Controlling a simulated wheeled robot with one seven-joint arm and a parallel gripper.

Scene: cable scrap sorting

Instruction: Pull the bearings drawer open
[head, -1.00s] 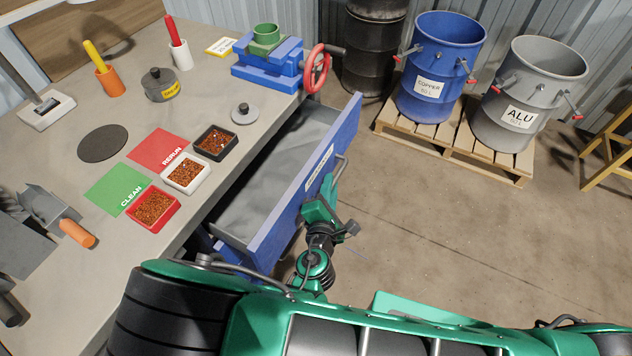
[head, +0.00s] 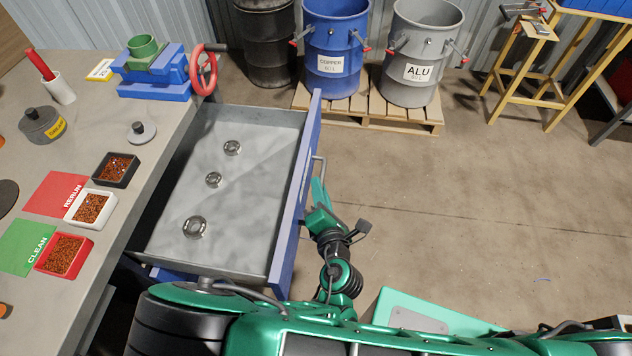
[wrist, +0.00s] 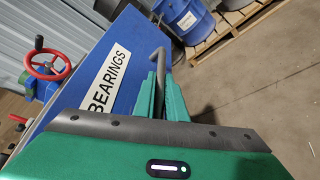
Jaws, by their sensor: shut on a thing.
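The bearings drawer (head: 157,250) stands far out from the workbench in the head view. Three metal ring bearings lie on its grey floor: one at the back (head: 232,147), one in the middle (head: 213,179) and one larger at the front (head: 195,227). Its blue front bears a white BEARINGS label (wrist: 107,80) in the wrist view. My gripper (wrist: 161,75) is shut on the drawer's grey bar handle (wrist: 162,53). In the head view my gripper (head: 318,188) is at the outer face of the drawer front, and its fingertips are partly hidden.
The workbench (head: 95,130) on the left carries red, white and black trays of granules, a lidded pot and a blue vise (head: 155,75). Blue and grey drums stand on a pallet (head: 415,117) beyond the drawer. The floor to the right is clear.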

